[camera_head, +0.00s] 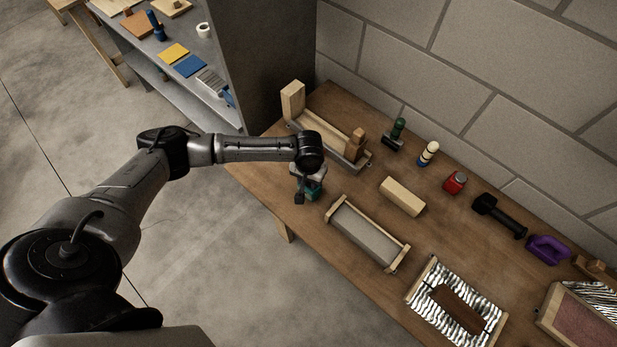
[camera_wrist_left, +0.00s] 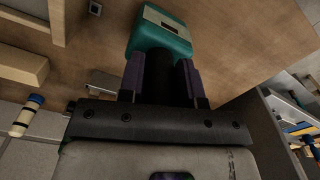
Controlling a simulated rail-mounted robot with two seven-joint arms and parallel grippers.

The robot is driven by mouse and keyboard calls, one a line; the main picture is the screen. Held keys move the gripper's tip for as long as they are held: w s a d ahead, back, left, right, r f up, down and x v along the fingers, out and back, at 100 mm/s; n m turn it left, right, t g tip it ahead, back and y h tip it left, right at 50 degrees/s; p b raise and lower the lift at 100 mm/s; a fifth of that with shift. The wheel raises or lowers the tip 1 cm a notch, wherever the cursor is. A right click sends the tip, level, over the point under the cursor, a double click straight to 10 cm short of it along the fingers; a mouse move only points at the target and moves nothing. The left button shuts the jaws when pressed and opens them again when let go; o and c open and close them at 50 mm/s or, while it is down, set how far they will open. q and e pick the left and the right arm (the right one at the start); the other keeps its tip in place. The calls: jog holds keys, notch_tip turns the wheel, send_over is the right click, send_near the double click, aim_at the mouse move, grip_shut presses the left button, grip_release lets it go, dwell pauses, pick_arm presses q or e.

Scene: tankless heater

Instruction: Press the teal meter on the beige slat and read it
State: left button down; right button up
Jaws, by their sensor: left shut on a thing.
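My left gripper (camera_head: 309,184) is over the left end of the wooden table. In the left wrist view its two fingers (camera_wrist_left: 162,68) are shut on the dark grip of the teal meter (camera_wrist_left: 160,38). The meter's cream face has a small dark window; no reading is legible. In the head view the teal meter (camera_head: 317,188) is partly hidden by my wrist. A beige block (camera_head: 402,196) lies mid-table, apart from the meter. A long beige wooden piece (camera_head: 325,139) sits in a holder at the back left. I cannot tell which is the slat. My right gripper is out of view.
A framed grey board (camera_head: 368,234) and a striped panel (camera_head: 440,289) lie along the front. A green-handled tool (camera_head: 398,130), a red container (camera_head: 455,182), a black tool (camera_head: 499,214) and a purple item (camera_head: 547,249) line the back near the block wall.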

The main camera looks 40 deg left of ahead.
pick_arm(q)
jog(key=shift+f, duration=0.55)
dwell(0.4)
jog(key=c, duration=0.7)
grip_release()
notch_tip(320, 180, up, 14)
jog(key=shift+f+p, duration=0.1)
jog(key=shift+p, duration=0.5)
